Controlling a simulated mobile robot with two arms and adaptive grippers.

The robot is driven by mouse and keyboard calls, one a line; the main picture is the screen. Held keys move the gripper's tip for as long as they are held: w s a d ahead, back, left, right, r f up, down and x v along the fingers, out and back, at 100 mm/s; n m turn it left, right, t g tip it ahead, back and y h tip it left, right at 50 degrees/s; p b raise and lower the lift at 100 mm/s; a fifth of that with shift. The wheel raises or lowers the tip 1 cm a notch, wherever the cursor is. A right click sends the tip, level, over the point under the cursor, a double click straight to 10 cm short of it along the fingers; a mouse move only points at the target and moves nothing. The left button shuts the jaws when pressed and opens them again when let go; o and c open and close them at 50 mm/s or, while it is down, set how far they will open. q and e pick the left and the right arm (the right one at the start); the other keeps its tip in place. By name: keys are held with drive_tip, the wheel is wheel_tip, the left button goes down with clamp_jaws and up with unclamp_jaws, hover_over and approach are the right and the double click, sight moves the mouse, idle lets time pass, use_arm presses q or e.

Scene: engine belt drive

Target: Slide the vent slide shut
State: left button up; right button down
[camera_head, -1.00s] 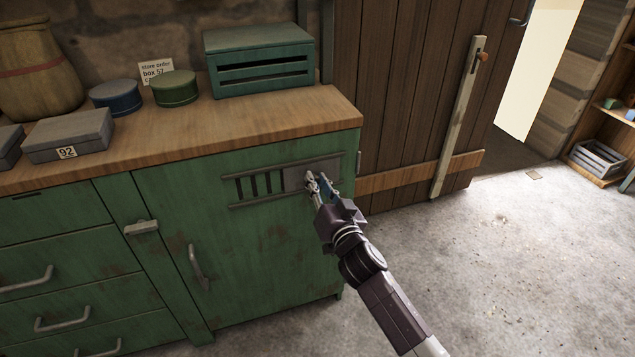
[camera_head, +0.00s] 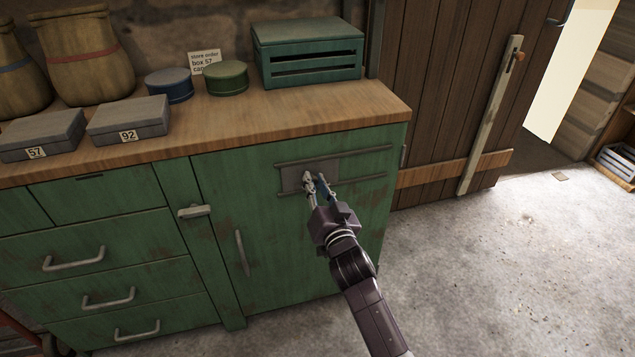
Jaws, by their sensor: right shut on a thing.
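The vent slide (camera_head: 291,181) is a flat grey plate between two rails on the green cabinet's door. It sits at the left end of the rails, and no slots show beside it. Bare green door shows between the rails to its right. My right gripper (camera_head: 316,180) reaches up from below and is shut on the vent slide at the plate's front. The fingers hide the exact spot of the grip. My left gripper is not in view.
The green cabinet (camera_head: 275,255) has a door handle (camera_head: 241,252) and a latch (camera_head: 194,211) left of the vent. Boxes, tins and sacks stand on the wooden top (camera_head: 285,118). A plank door (camera_head: 430,95) stands to the right. The concrete floor (camera_head: 470,270) is clear.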

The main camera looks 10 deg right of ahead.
drive_tip(key=shift+a, duration=0.2)
drive_tip(key=c, duration=1.8)
unclamp_jaws()
drive_tip(key=shift+a, duration=0.1)
drive_tip(key=s, duration=1.2)
drive_tip(key=shift+d, duration=0.25)
